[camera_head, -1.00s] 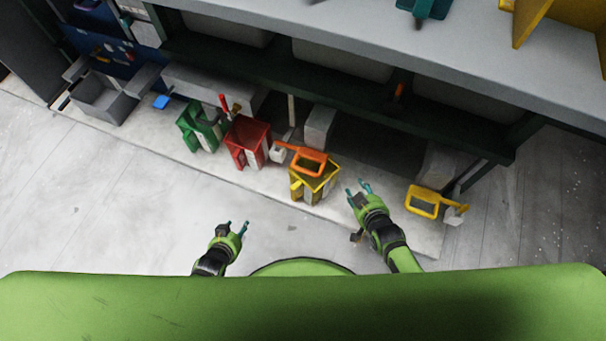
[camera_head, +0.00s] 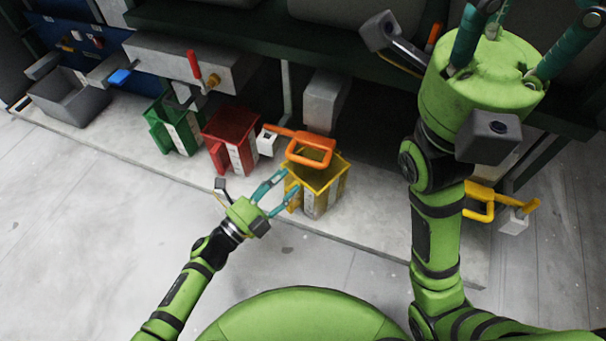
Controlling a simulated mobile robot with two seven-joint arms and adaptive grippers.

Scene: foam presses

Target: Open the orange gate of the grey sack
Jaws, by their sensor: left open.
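The orange gate (camera_head: 308,161), a rounded frame on a bar, hangs level over the back of the yellow bin (camera_head: 327,188). I cannot tell whether it is open or shut. Large grey sack-like shapes (camera_head: 345,10) sit on the shelf above and behind it, cut by the top edge. I cannot tell which one belongs to the gate. My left gripper (camera_head: 290,179) is open and empty, with its fingertips at the left side of the yellow bin, just below the gate. My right gripper (camera_head: 525,40) is raised high at the upper right, fingers spread, with tips partly cut off.
A red bin (camera_head: 232,128) and a green bin (camera_head: 182,132) stand left of the yellow one. A yellow gate (camera_head: 482,190) is at the right, partly behind my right arm. A grey bin (camera_head: 68,97) is far left. The floor in front is clear.

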